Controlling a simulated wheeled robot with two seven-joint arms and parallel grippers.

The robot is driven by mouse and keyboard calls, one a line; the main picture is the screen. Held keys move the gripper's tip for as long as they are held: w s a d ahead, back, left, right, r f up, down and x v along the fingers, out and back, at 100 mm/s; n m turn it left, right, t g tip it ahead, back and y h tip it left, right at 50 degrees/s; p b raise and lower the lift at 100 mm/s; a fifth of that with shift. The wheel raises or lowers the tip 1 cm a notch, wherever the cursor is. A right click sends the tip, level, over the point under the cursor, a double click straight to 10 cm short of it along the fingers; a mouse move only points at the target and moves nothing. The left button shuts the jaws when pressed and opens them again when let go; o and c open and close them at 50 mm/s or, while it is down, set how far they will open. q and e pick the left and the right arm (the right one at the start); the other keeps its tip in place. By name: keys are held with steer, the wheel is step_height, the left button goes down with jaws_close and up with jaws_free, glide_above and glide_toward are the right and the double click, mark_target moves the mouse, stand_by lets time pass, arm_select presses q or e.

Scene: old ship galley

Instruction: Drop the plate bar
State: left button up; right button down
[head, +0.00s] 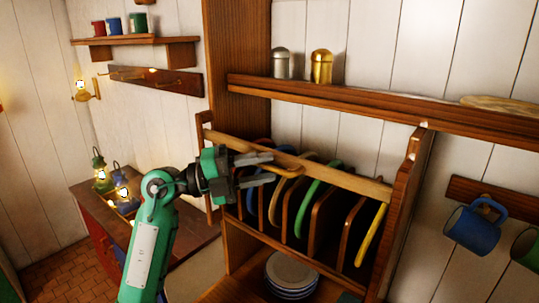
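The plate bar (345,181) is a pale wooden rail across the upper front of the plate rack, running from the left post (203,128) to the right post (408,180). Several coloured plates stand on edge behind it, among them a green plate (308,208) and a yellow plate (371,236). My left gripper (273,167) is at the left half of the bar, its grey fingers apart and pointing right. A tan curved piece shows by the fingertips; whether the fingers touch it or the bar I cannot tell. My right gripper is out of view.
A shelf (370,116) above the rack holds a silver shaker (281,64) and a gold shaker (321,67). A plate stack (290,275) sits below the rack. A blue mug (473,228) hangs at right. Lit lamps (122,198) stand on the left counter.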

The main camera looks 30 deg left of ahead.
arm_select(q)
steer(key=shift+x, duration=0.85)
steer(key=shift+w+d, duration=0.1)
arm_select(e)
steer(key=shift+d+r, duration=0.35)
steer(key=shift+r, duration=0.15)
arm_select(q)
jaws_close()
